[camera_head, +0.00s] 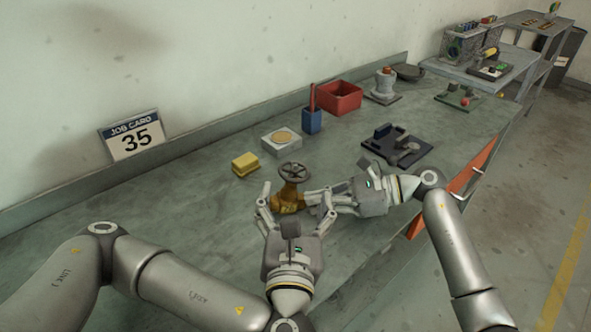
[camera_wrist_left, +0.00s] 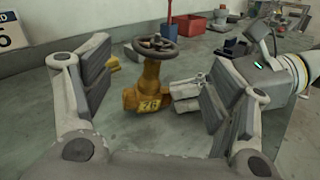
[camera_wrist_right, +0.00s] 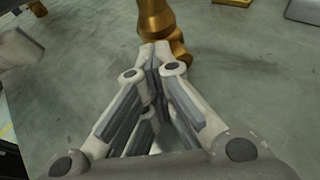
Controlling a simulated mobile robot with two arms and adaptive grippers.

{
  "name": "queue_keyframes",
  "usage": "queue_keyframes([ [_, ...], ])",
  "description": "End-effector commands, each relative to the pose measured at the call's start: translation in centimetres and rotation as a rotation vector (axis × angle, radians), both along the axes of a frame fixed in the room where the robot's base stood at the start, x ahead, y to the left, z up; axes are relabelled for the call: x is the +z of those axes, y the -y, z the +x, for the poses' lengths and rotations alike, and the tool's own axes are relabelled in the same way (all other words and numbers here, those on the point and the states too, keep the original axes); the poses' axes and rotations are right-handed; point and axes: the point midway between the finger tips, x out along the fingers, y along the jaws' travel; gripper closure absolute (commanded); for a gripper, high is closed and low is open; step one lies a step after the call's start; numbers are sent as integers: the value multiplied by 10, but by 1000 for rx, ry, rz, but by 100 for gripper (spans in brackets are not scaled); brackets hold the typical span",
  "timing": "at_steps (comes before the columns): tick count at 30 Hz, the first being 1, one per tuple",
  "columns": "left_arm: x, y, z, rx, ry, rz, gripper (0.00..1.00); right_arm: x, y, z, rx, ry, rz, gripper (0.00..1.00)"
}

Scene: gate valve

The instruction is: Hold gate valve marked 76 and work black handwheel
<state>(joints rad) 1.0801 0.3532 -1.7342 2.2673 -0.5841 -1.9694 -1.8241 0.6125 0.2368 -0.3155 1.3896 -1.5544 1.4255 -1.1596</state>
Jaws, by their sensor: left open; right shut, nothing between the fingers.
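The brass gate valve (camera_head: 290,196) stands upright on the bench, with a black handwheel (camera_head: 293,172) on top. In the left wrist view the valve body (camera_wrist_left: 149,88) shows the mark 76, and the handwheel (camera_wrist_left: 155,47) is seen nearly edge-on. My left gripper (camera_head: 284,205) is open, its fingers spread on either side of the valve's near side, apart from it in the left wrist view. My right gripper (camera_head: 318,200) is shut and empty, fingertips at the valve's right side. In the right wrist view its tips (camera_wrist_right: 155,48) meet right before the brass body (camera_wrist_right: 160,20); I cannot tell whether they touch.
A yellow sponge-like block (camera_head: 245,164), a pale box with a round top (camera_head: 282,141), a blue cup (camera_head: 312,121) and a red bin (camera_head: 339,98) stand behind the valve. A dark fixture (camera_head: 398,148) lies right. The bench's left part is clear.

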Motion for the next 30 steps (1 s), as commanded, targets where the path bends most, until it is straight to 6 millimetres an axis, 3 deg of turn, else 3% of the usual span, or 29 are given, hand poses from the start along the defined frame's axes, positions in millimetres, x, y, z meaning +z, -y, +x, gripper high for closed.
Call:
queue_keyframes([
  [1, 1, 2, 3, -6, 5, 1, 21, -7, 0, -2, 3, -9, -12, 100],
  [14, 2, -4, 29, 10, 9, 5, 21, -7, 0, -2, 3, -9, -12, 100],
  [24, 0, -6, 74, 11, 4, 2, 21, -7, 0, -2, 3, -9, -12, 100],
  [30, 0, -6, 85, 9, 3, 1, 21, -7, 0, -2, 3, -9, -12, 100],
])
